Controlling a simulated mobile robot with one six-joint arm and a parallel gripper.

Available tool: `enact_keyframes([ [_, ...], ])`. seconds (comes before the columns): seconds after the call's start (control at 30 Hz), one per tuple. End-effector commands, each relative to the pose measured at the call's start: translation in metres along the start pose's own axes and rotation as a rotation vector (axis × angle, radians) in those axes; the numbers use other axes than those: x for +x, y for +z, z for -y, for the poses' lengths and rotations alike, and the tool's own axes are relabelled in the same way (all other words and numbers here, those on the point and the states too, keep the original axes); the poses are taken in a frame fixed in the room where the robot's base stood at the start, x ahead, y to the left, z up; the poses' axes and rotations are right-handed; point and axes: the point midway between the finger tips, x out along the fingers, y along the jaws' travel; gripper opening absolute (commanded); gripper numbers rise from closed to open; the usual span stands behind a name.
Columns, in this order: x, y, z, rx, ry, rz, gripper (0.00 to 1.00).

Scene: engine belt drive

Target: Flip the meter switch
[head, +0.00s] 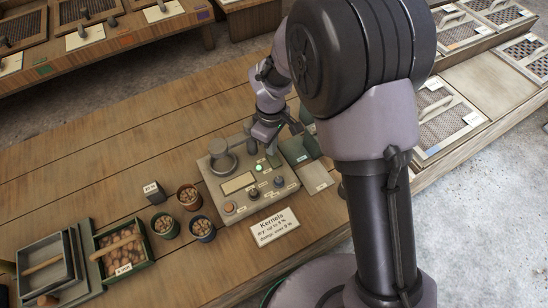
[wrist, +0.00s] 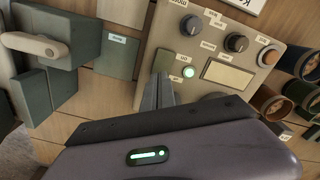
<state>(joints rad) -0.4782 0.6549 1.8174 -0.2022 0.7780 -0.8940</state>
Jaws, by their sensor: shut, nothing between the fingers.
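The meter (head: 208,181) is a beige-grey box on the wooden bench in the head view; its panel also shows in the wrist view (wrist: 205,50). A small green piece, apparently the switch (wrist: 165,60), sits on the panel beside a lit pale green lamp (wrist: 188,72). The panel also has dark knobs (wrist: 236,42), an orange button (wrist: 268,56) and a blank cream display (wrist: 228,73). My gripper (wrist: 160,85) is shut and empty, its tips close to the green piece. I cannot tell whether they touch. In the head view my gripper (head: 272,145) is over the meter's far right edge.
A Kernels card (head: 274,228) lies in front of the meter. Several small pots (head: 166,226) of kernels and a black labelled block (head: 153,192) stand to its left. Green trays (head: 292,150) lie close on its right. A metal cup (head: 222,158) rises from the meter's back left.

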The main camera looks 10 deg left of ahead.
Motion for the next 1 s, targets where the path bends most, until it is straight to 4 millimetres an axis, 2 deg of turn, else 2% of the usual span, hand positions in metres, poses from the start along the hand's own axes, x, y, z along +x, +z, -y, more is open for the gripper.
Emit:
enact_keyframes([
  [0.7, 0.005, 0.000, 0.000, 0.000, -0.001, 0.001, 0.00],
  [0.83, -0.003, 0.000, 0.000, 0.000, -0.001, 0.001, 0.00],
  [1.0, -0.024, 0.000, 0.000, 0.000, 0.000, 0.000, 0.00],
])
